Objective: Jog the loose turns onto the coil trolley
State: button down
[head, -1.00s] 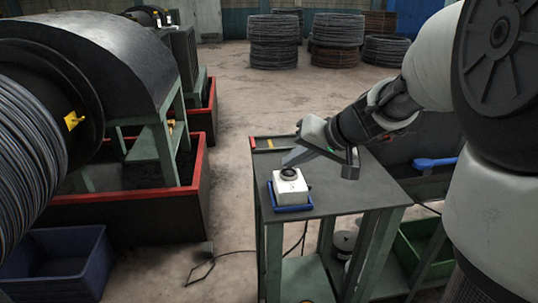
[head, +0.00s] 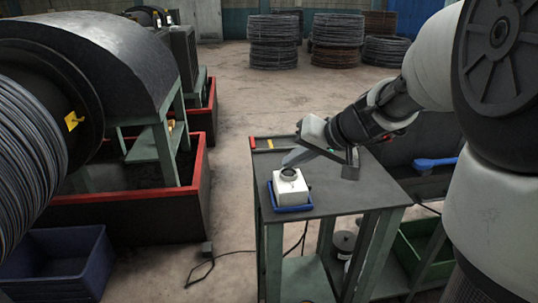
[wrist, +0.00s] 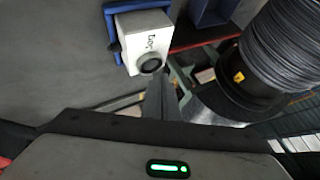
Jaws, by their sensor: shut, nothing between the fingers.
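The jog box (head: 290,188) is a small white block with a round dark button on top. It sits in a blue tray (head: 293,208) on the grey bench. In the wrist view the white box (wrist: 138,30) shows its lettered face and round black button (wrist: 150,63). The wire-wound drum (head: 28,150), with a yellow tag, stands at left. I cannot make out the coil trolley.
The bench (head: 335,198) is mostly bare, with red and yellow items at its far left corner. A red-rimmed pit (head: 205,175) and a blue bin (head: 90,275) lie left. A cable (head: 205,268) runs on the floor. Wire coils (head: 272,40) stand far back.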

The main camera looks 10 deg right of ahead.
jog(key=shift+f, duration=0.15)
jog(key=shift+f+b, duration=0.3)
jog(key=shift+b, duration=0.45)
